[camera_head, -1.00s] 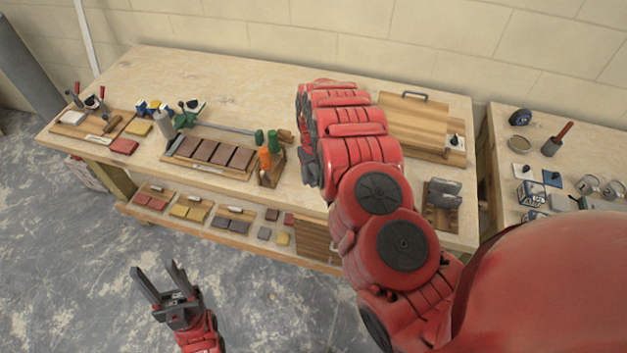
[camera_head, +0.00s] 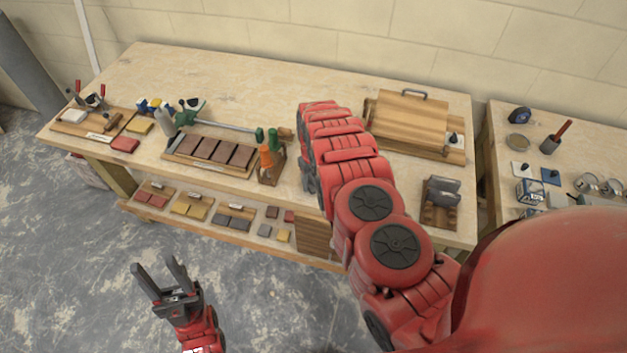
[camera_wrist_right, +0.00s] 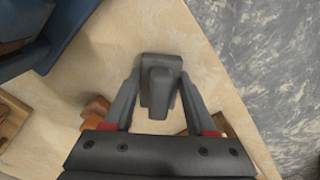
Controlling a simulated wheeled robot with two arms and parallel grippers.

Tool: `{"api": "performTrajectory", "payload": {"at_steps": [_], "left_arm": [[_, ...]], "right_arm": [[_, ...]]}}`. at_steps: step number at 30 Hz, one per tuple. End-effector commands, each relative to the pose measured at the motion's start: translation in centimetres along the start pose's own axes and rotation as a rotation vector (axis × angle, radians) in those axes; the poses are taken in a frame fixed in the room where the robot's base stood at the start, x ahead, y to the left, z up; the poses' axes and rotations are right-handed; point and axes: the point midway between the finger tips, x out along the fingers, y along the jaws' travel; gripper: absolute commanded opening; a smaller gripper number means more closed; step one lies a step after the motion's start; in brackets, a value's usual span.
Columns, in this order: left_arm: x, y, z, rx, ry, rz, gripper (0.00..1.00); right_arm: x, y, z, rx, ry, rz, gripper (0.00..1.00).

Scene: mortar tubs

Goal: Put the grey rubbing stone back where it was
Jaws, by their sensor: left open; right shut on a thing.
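The grey rubbing stone (camera_wrist_right: 160,70) shows in the right wrist view as a grey block with a raised grip. My right gripper (camera_wrist_right: 159,88) is shut on it, one finger on each side, with the pale bench top beneath; I cannot tell whether the stone touches the bench. In the head view my red right arm hides this gripper and the stone. My left gripper (camera_head: 157,266) is open and empty over the floor in front of the bench. A wooden stand (camera_head: 436,217) with grey pieces is at the bench's right end.
A wooden rack of brown blocks (camera_head: 168,157) and a holder with orange and green handles (camera_head: 270,177) stand left of my right arm. A wooden board (camera_head: 410,118) lies behind it. The lower shelf (camera_head: 195,232) holds several coloured blocks. A blue object (camera_wrist_right: 62,38) shows in the wrist view.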

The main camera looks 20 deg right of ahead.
Motion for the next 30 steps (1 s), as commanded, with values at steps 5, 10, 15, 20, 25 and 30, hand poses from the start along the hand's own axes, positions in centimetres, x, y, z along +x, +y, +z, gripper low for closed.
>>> {"api": "performTrajectory", "payload": {"at_steps": [5,10,15,20,25,30], "left_arm": [[-0.5,0.0,0.1,0.0,0.0,0.0,0.5],[-0.4,0.0,0.1,0.0,0.0,0.0,0.5],[-0.4,0.0,0.1,0.0,0.0,0.0,0.5],[-0.4,0.0,0.1,0.0,0.0,0.0,0.5],[0.3,0.0,-0.1,0.0,0.0,0.0,0.5],[0.1,0.0,0.0,0.0,0.0,0.0,0.5]], "right_arm": [[0.6,0.0,0.0,0.001,0.0,0.0,0.0],[0.5,0.0,0.0,0.0,0.0,0.0,0.73],[0.5,0.0,0.1,0.0,-0.001,0.0,0.87],[0.6,0.1,0.1,0.001,-0.001,0.001,0.87],[-0.3,0.1,0.1,0.001,-0.001,0.001,0.87],[-1.7,0.1,-0.1,0.003,0.001,0.002,0.87]]}}
